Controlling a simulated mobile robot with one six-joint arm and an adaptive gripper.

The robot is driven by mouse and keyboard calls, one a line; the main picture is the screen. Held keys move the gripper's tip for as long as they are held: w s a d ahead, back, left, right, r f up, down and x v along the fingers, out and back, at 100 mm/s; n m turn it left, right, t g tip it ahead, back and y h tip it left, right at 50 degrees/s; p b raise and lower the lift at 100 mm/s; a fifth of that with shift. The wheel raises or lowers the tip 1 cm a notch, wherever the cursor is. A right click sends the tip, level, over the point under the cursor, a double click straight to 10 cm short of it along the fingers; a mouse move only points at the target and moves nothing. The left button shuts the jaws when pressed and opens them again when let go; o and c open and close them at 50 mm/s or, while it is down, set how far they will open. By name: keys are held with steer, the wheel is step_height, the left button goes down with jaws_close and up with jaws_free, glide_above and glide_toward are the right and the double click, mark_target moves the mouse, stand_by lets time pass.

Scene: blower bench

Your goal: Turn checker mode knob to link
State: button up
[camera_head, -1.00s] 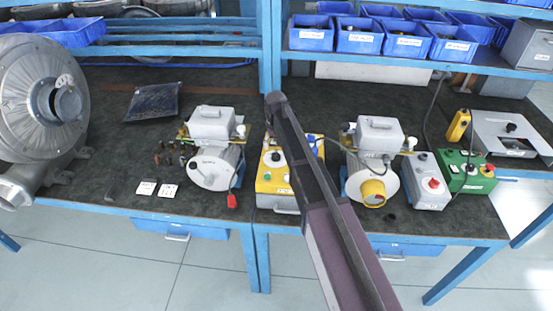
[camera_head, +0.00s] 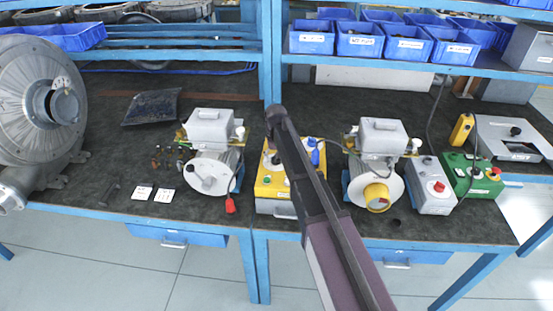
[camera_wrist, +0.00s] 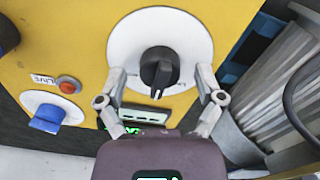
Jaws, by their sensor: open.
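The checker is a yellow box (camera_head: 272,188) on the bench, partly hidden by my arm in the head view. In the wrist view its yellow face (camera_wrist: 85,25) fills much of the picture. A black knob (camera_wrist: 159,68) sits on a round white dial (camera_wrist: 190,35). Its grip bar looks roughly upright in the picture; I cannot read the dial positions. My gripper (camera_wrist: 160,76) is open, with one finger on each side of the knob, apparently clear of it.
Left of the dial are a red button (camera_wrist: 68,85) marked LIVE and a blue knob (camera_wrist: 46,118). Motor units (camera_head: 212,165) (camera_head: 375,180) flank the checker on the bench. A grey box (camera_head: 432,190) and green box (camera_head: 470,177) stand further right.

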steer(key=c, duration=1.1)
steer(key=shift+d, duration=0.1)
steer(key=shift+c, duration=0.2)
steer(key=shift+n, duration=0.5)
steer(key=n, duration=0.9)
